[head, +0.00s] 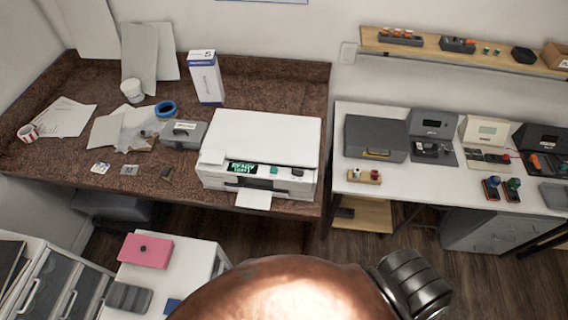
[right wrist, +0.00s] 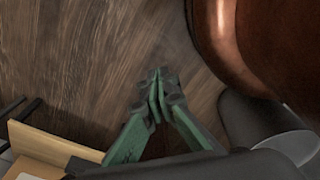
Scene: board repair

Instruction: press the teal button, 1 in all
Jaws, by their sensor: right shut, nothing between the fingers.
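The teal button (head: 274,170) is on the front panel of a white printer (head: 262,140), just right of its lit green display (head: 242,168). The printer stands at the right end of the brown countertop, with a sheet of paper (head: 254,199) coming out of its front. My right gripper (right wrist: 158,78) shows in the right wrist view with its green fingers together, empty, above the wooden floor and away from the printer. The button is not in the right wrist view. My left gripper is not in view.
A blue and white box (head: 206,78) stands behind the printer. A grey metal box (head: 184,135) sits left of it. A white table (head: 342,150) with several devices stands to the right. A pink box (head: 146,250) sits on a white cabinet in front. Wooden floor (head: 262,232) lies between.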

